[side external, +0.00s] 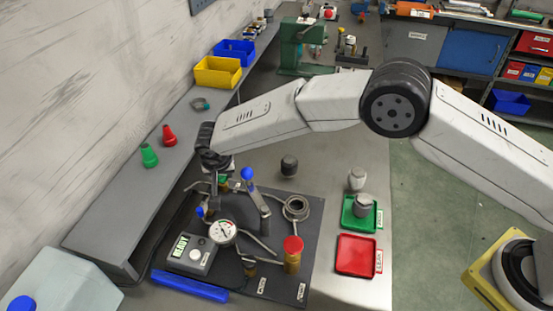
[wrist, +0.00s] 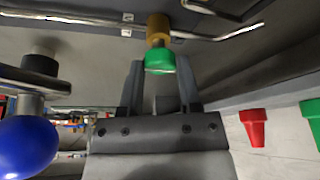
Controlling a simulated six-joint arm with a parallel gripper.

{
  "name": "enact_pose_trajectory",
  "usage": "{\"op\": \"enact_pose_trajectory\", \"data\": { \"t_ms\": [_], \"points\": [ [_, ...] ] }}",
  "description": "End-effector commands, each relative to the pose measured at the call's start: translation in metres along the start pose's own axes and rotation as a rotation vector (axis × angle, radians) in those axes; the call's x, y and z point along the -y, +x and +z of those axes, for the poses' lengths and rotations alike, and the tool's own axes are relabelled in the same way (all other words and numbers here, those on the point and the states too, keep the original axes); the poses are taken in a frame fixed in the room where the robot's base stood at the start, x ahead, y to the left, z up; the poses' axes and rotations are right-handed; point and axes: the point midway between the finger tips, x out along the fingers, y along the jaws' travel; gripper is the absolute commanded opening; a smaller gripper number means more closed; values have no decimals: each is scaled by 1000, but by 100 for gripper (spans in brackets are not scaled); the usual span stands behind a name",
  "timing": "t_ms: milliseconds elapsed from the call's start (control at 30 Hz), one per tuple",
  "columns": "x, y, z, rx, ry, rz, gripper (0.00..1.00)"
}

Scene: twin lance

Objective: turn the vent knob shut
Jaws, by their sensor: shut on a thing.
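A green knob (wrist: 160,60) on a brass stem sits between my gripper's two fingers (wrist: 161,75) in the wrist view, and the fingers are shut on it. In the side view my gripper (side external: 219,172) points down at the back of the dark panel (side external: 190,283), and only a sliver of the green knob (side external: 223,178) shows under it. A red knob (side external: 292,244) on a brass valve stands at the panel's front right. I cannot read a label naming either knob as the vent. The knob's turn angle cannot be told.
A blue-balled lever (side external: 247,174) stands close to the right of my gripper. A gauge (side external: 222,231), a box reading READY (side external: 190,252) and pipes fill the panel. Green (side external: 347,222) and red (side external: 357,256) trays lie right. The shelf (side external: 118,206) runs along the left.

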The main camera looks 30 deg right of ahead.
Motion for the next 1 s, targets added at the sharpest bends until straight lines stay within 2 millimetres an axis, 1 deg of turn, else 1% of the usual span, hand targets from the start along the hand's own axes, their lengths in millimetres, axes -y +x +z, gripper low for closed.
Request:
{"op": "enact_pose_trajectory", "data": {
  "t_ms": [500, 533, 567, 600, 633, 1000],
  "points": [
    [1, -1, 0, -1, 30, 9, 0],
    [1, -1, 0, -1, 30, 9, 46],
    [1, -1, 0, -1, 29, 9, 56],
    [1, -1, 0, 0, 29, 9, 69],
    [1, 0, 0, 0, 29, 9, 78],
    [0, -1, 0, 0, 28, 10, 78]
  ]
}}
